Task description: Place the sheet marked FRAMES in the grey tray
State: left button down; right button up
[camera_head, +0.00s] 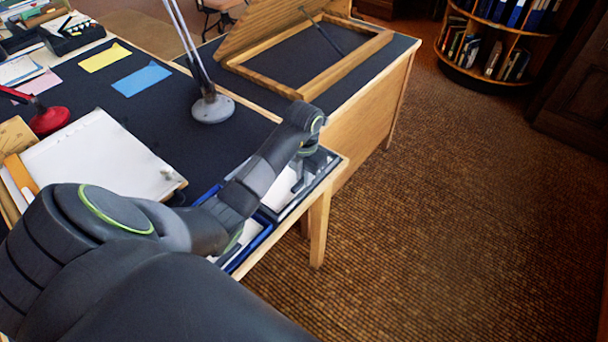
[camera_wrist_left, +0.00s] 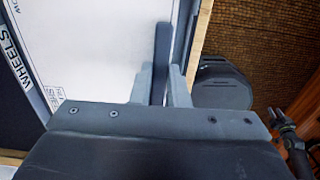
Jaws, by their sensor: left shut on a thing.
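My left gripper (camera_head: 299,184) is low over the grey tray (camera_head: 318,178) at the desk's right edge. In the left wrist view the gripper (camera_wrist_left: 160,85) is shut on a narrow dark grey bar (camera_wrist_left: 162,50). I cannot tell whether the bar belongs to the sheet beneath. A white sheet (camera_wrist_left: 90,45) lies under the fingers, with small print partly cut off. A dark strip beside it reads WHEELS (camera_wrist_left: 14,68). The word FRAMES is not readable in either view.
A blue-edged tray (camera_head: 262,240) holding paper is beside the grey one, partly behind my arm. A lamp base (camera_head: 212,108), a white drawing board (camera_head: 95,160) and yellow (camera_head: 105,58) and blue (camera_head: 141,78) papers are on the desk. Open floor (camera_head: 470,220) is to the right.

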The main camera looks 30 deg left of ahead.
pick_arm(q)
jog(key=shift+f, duration=0.1)
jog(key=c, duration=1.4)
grip_release()
jog(key=shift+d, duration=0.1)
